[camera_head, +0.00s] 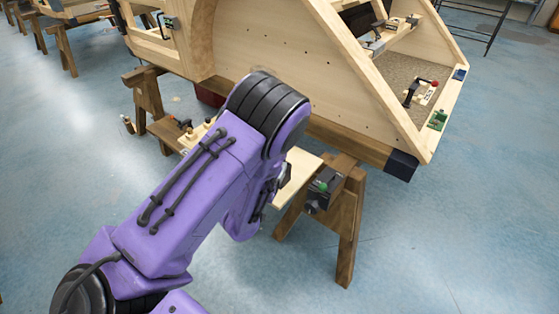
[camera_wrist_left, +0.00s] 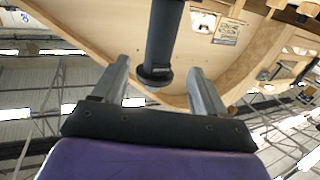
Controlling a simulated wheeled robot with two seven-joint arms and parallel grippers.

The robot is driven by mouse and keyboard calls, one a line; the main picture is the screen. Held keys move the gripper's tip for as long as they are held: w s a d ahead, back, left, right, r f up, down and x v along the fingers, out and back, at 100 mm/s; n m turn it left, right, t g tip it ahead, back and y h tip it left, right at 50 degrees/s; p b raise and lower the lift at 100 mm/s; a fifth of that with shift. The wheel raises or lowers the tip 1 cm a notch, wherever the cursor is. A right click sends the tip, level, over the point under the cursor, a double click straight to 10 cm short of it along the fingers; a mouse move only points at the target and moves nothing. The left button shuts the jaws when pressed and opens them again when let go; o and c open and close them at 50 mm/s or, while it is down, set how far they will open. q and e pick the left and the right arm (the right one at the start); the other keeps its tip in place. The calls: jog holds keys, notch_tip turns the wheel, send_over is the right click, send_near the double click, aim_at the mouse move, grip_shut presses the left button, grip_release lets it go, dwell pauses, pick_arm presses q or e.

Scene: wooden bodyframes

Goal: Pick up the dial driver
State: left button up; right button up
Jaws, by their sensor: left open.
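In the left wrist view, a dark cylindrical handle (camera_wrist_left: 163,40) with a flared end hangs in from the top edge. It looks like the dial driver, but I cannot be sure. My left gripper (camera_wrist_left: 158,68) is open, with one finger on each side of this handle. Gaps show between the handle and both fingers. In the head view, my purple left arm hides most of the gripper and the handle. My right gripper is in neither view.
The wooden bodyframe (camera_head: 275,55) stands on trestles (camera_head: 350,225) beyond my arm. A board (camera_head: 300,170) with small tools at its left lies under it, partly hidden by my arm. A dark box with a green knob (camera_head: 323,187) is at the near trestle. Blue floor at right is clear.

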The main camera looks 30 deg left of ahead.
pick_arm(q)
jog(key=x, duration=0.3)
jog(key=r+p+x, duration=0.1)
jog(key=x, duration=0.5)
jog(key=shift+w+r+p, duration=0.3)
jog(key=shift+w, duration=0.05)
jog(key=shift+w+a+f, duration=0.1)
jog(key=shift+w+a, duration=0.05)
jog(key=shift+w, duration=0.35)
jog(key=c, duration=1.2)
